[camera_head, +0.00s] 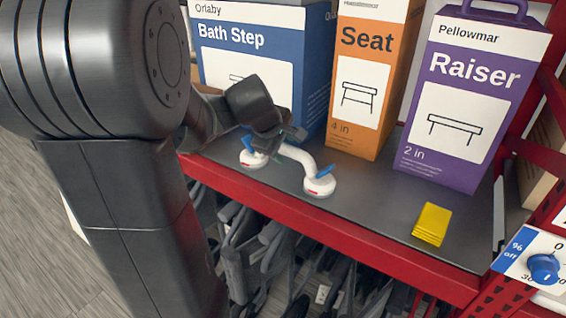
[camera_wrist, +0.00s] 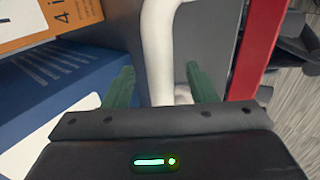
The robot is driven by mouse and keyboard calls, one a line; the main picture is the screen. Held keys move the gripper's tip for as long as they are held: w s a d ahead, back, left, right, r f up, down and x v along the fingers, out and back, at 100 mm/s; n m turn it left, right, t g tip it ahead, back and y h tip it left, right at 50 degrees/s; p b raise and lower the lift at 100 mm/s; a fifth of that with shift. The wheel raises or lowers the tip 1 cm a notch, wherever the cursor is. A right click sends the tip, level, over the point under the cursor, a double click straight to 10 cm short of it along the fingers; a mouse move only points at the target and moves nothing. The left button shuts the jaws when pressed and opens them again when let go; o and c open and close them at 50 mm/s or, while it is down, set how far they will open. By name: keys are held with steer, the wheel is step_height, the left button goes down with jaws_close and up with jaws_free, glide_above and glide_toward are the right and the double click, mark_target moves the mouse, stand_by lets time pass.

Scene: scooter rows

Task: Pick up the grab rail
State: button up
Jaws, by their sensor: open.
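The grab rail (camera_head: 301,159) is a white curved bar with a round suction base at each end and blue levers. It lies on the grey shelf (camera_head: 385,200) near the red front edge. My gripper (camera_head: 285,140) is over the rail's left half and hides part of it. In the wrist view the white bar (camera_wrist: 158,50) runs between the two green fingers of my gripper (camera_wrist: 163,88), which are apart with gaps on both sides. I cannot tell how far the fingers reach down around the bar.
Behind the rail stand a blue Bath Step box (camera_head: 245,50), an orange Seat box (camera_head: 362,90) and a purple Raiser box (camera_head: 460,100). A yellow block (camera_head: 432,224) lies to the right. A blue dial (camera_head: 543,268) is at the lower right. Folded dark frames (camera_head: 260,255) stand below the shelf.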

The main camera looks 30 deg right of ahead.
steer(key=shift+x, duration=2.4)
steer(key=shift+w+a, duration=0.15)
steer(key=shift+r, duration=0.1)
jaws_close()
